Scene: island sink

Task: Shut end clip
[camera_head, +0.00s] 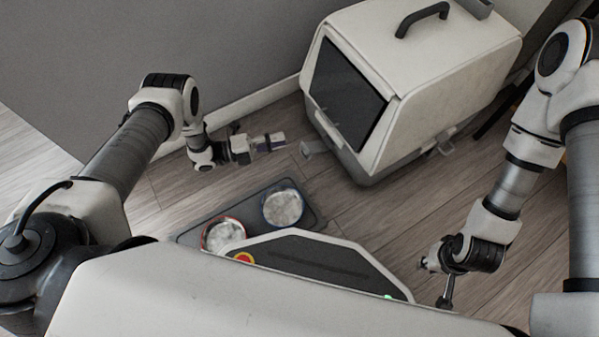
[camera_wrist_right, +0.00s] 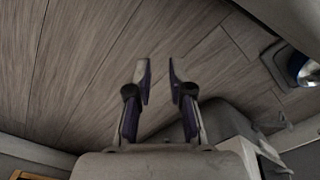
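A white and grey pet carrier (camera_head: 420,75) with a dark front door (camera_head: 347,95) stands on the floor at the upper right of the head view. An end clip (camera_head: 312,147) sticks out from its lower front. Another clip (camera_head: 446,146) sticks out from its right side. My left gripper (camera_head: 279,141) is just left of the end clip, apart from it; its finger gap is too small to judge. My right gripper (camera_head: 445,300) is low at the right, away from the carrier. In the right wrist view its fingers (camera_wrist_right: 160,80) are apart with nothing between them.
A dark tray (camera_head: 312,222) with two bowls, one red-rimmed (camera_head: 223,235) and one blue-rimmed (camera_head: 284,207), lies on the floor in front of my base. A grey wall (camera_head: 180,40) is behind. Wood floor (camera_head: 400,215) is clear between the carrier and my right arm.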

